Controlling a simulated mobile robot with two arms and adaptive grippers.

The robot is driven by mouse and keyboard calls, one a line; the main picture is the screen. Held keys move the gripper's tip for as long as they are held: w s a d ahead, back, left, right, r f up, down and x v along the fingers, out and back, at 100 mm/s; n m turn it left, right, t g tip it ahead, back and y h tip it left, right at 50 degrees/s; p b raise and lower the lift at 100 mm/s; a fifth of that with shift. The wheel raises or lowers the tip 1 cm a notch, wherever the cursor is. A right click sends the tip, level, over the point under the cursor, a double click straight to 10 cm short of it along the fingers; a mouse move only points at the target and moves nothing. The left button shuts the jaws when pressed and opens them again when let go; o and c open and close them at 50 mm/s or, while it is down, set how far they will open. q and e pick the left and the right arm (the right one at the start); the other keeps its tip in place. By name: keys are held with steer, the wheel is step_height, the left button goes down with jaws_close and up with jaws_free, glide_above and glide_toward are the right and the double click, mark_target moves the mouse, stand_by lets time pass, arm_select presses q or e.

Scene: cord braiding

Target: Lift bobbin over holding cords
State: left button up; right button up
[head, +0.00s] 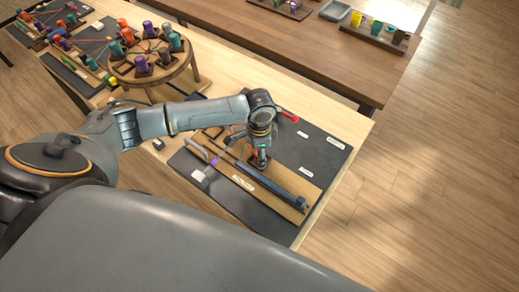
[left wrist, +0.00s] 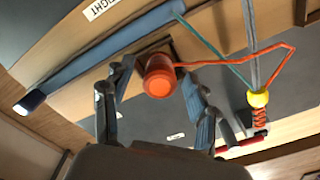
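The orange bobbin (left wrist: 160,76) is between the two fingers of my left gripper (left wrist: 157,88) in the left wrist view. The fingers are apart, with a visible gap on each side of the bobbin. An orange cord (left wrist: 235,58) runs from the bobbin to the right and bends back to a yellow bead (left wrist: 258,98). A teal cord (left wrist: 212,48) runs from beside the blue bar (left wrist: 105,58) to the same bead. In the head view my left gripper (head: 260,158) points down over the wooden board (head: 240,180). My right gripper is not in view.
The board lies on a dark mat (head: 325,150) with white labels, near the table's right edge. A round wooden stand (head: 150,75) with several coloured bobbins stands to the back left. A white block (head: 198,176) is left of the gripper. Another table (head: 300,40) is behind.

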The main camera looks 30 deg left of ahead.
arm_select(q)
steer(key=shift+r, duration=0.15)
step_height(320, 180, up, 12)
stand_by(0.4)
